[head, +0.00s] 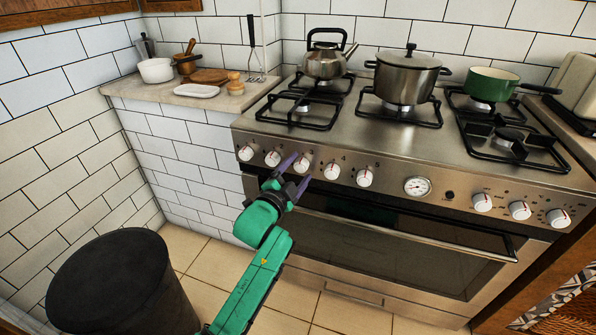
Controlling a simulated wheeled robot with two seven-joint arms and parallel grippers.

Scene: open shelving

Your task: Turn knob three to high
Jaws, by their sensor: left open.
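Knob three (302,164) is a white round knob, third from the left on the stove's steel front panel (395,184). A small number 3 shows above it. My left gripper (299,172) is open, with its two purple fingers pointing at the panel. In the picture one fingertip lies at the left of knob three and the other below and to its right. I cannot tell whether the fingers touch the knob. The lower left part of the knob is partly covered by the fingers. My right gripper is not in view.
Knob two (273,158) and knob four (332,171) sit close on either side. The oven door handle (410,237) juts out below. A kettle (325,60), a steel pot (405,78) and a green pan (490,84) stand on top. A dark bin (118,285) stands at lower left.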

